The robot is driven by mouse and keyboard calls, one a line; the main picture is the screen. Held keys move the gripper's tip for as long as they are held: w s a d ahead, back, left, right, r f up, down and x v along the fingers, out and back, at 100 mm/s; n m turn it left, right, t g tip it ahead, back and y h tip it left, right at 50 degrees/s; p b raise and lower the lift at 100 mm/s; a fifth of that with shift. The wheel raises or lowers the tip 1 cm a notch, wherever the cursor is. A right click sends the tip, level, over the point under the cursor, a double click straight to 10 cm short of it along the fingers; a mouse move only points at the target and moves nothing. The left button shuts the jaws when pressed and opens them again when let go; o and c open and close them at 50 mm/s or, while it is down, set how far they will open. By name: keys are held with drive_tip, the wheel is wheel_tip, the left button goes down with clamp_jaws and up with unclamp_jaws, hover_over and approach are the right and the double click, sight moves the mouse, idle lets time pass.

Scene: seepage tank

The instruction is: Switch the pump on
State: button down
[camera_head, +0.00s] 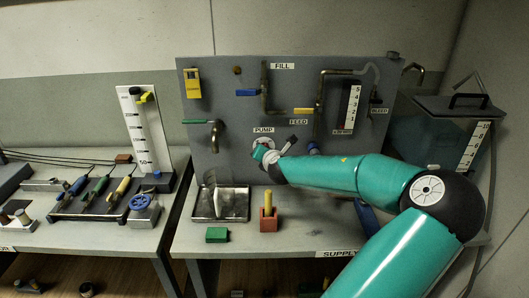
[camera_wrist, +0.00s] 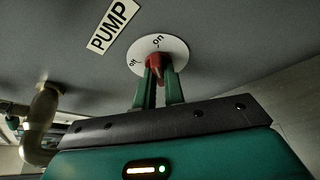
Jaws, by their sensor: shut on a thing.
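The pump switch is a round white dial (camera_wrist: 177,52) with a red knob (camera_wrist: 153,62) at its middle, on the grey panel beside the PUMP label (camera_wrist: 113,25). The words "on" and "off" show on the dial. My gripper (camera_wrist: 160,80) has its two green fingers shut on the red knob, one on each side. The fingers hide part of the knob, and I cannot tell for sure which word it points to. In the head view the dial (camera_head: 266,139) shows below the PUMP label (camera_head: 263,129), with my gripper (camera_head: 264,150) against it.
A brass spout (camera_wrist: 42,110) sticks out left of the dial. The head view shows FILL (camera_head: 282,66) and FEED (camera_head: 299,122) valves above, a metal tray (camera_head: 205,213), a red block holder (camera_head: 268,222) and a green block (camera_head: 216,235) below. A tank (camera_head: 432,130) stands at right.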

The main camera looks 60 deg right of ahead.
drive_tip(key=shift+f+m+t, duration=0.1)
drive_tip(key=shift+m+t, duration=0.4)
drive_tip(key=shift+m, duration=0.4)
drive_tip(key=c, duration=1.5)
unclamp_jaws()
drive_tip(key=v, duration=1.4)
drive_tip(key=shift+d, duration=0.15)
